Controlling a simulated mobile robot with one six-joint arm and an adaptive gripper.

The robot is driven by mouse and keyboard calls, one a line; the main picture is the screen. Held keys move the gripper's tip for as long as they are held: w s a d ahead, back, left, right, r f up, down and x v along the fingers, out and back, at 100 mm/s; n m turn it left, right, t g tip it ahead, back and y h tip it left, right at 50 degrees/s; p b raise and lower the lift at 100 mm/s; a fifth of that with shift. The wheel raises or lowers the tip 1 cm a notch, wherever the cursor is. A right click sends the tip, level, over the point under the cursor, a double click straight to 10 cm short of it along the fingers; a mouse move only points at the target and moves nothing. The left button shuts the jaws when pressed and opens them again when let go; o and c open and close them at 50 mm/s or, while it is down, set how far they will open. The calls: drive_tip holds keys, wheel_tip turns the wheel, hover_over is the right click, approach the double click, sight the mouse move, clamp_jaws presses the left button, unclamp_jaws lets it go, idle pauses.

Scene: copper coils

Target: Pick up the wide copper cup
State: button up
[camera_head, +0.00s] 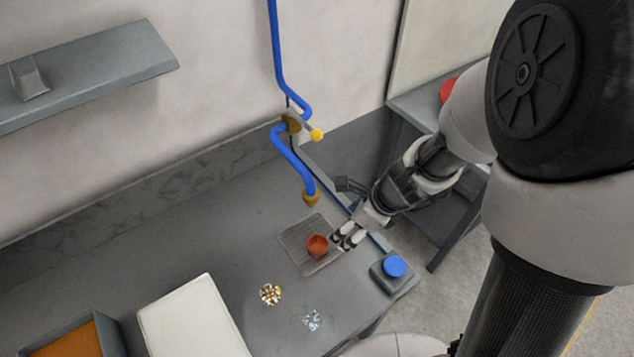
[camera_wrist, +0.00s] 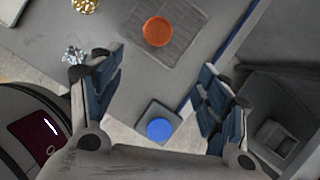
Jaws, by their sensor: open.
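The wide copper cup (camera_head: 317,245) is a small reddish-orange round vessel standing on a grid-patterned square (camera_head: 296,235) set in the grey counter. In the wrist view the cup (camera_wrist: 158,31) shows from above as an orange disc near the top middle. My gripper (camera_head: 346,236) is just right of the cup in the head view. In the wrist view my gripper (camera_wrist: 152,90) has its two fingers spread wide, with nothing between them, and the cup lies beyond the fingertips.
A grey box with a blue round button (camera_head: 395,267) sits near the counter's right edge. A gold cluster (camera_head: 270,294) and a silver cluster (camera_head: 312,320) lie in front. A blue pipe (camera_head: 294,160) with a brass end hangs behind the cup. A white board (camera_head: 190,325) lies left.

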drive_tip(key=b, duration=0.7)
approach(315, 246)
drive_tip(key=shift+s+d+f, duration=0.1)
drive_tip(key=shift+d+f, duration=0.15)
drive_tip(key=shift+d, duration=0.2)
drive_tip(key=shift+a+b+x, duration=0.25)
drive_tip(key=shift+b+x, duration=0.6)
drive_tip(key=shift+x, duration=0.65)
drive_tip(key=shift+a+b+x, duration=0.25)
drive_tip(key=shift+b+x, duration=0.6)
drive_tip(key=shift+x, duration=0.7)
drive_tip(key=shift+r, duration=0.3)
drive_tip(key=shift+c, duration=0.6)
drive_tip(key=c, duration=1.1)
drive_tip(key=shift+d+r+p, duration=0.1)
drive_tip(key=shift+r+p, duration=0.15)
drive_tip(key=shift+p, duration=0.15)
